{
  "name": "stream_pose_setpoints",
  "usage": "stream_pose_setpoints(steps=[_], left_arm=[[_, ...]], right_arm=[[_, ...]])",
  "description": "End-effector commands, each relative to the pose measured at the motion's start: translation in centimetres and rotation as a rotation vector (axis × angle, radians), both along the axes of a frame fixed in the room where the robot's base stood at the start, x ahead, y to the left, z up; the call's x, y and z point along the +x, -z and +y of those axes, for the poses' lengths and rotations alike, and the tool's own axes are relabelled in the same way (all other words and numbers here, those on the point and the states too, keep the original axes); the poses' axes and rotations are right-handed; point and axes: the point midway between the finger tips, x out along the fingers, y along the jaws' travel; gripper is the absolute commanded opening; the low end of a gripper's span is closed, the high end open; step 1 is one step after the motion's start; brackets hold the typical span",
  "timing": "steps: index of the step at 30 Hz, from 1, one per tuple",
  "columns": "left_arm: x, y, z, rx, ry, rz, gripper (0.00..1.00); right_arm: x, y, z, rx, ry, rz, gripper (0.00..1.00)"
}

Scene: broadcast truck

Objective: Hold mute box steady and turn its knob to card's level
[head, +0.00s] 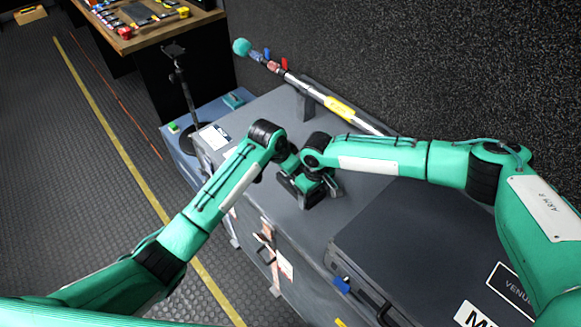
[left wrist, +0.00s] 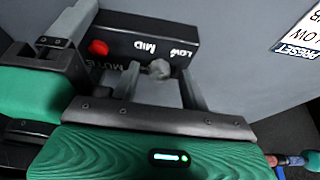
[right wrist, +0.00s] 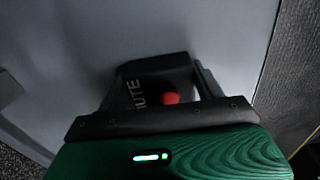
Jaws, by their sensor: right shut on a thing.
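The mute box (left wrist: 140,42) is a small dark box with MUTE, MID and LOW lettering, a red button (left wrist: 99,48) and a grey knob (left wrist: 158,68). It also shows in the right wrist view (right wrist: 150,90). My right gripper (head: 318,184) is shut on the box, a finger on each side. My left gripper (left wrist: 158,82) is open, with its fingers on either side of the knob and gaps visible. The knob's pointer is too small to read. The card (left wrist: 300,32) reads PRESET and LOW, upside down; a line at its edge is cut off. In the head view my arms mostly hide the box.
A grey case top (head: 270,110) lies under the grippers. A dark lidded case (head: 400,250) stands at the right. A boom pole (head: 340,107) lies behind, near the dark wall. A small stand (head: 186,95) is at the left back.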

Motion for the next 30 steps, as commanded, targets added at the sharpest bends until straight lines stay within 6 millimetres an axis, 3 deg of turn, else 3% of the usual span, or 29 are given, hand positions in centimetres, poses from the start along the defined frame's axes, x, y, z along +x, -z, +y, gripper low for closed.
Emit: stream_pose_setpoints(steps=[8,21,30], left_arm=[[-0.2,-1.0,0.2,-0.002,0.001,-0.002,0.45],[-2.5,-9.0,2.7,0.000,0.001,-0.004,0.45],[-3.2,-11.1,3.3,0.000,0.000,0.000,0.45]], right_arm=[[0.0,0.0,0.0,0.000,0.000,0.000,0.37],[0.0,0.0,0.0,0.001,-0.001,-0.001,0.37],[0.0,0.0,0.0,0.001,-0.001,-0.001,0.37]])
